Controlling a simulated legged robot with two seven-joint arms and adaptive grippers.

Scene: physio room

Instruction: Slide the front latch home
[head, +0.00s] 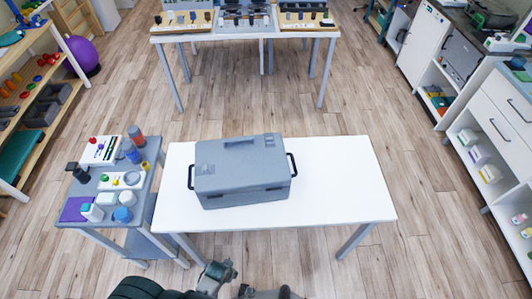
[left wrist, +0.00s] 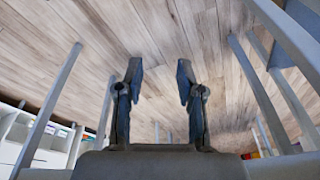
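A grey hard case (head: 240,172) with a closed lid sits on the white table (head: 345,185), turned slightly. It has a black handle on its left end and another on its right end. Its front face looks toward me; a latch there is too small to make out. My left gripper (head: 217,273) is low in the head view, in front of the table's near edge and apart from the case. In the left wrist view its two fingers (left wrist: 159,75) stand apart with nothing between them. A piece of my other arm shows at the bottom edge; the right gripper's fingers cannot be made out.
A grey side table (head: 90,212) with cups, small containers and a white board adjoins the table's left. The white tabletop is bare right of the case. Table legs and wooden floor (left wrist: 220,50) show around my left gripper. Another table (head: 245,31) with trays stands behind.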

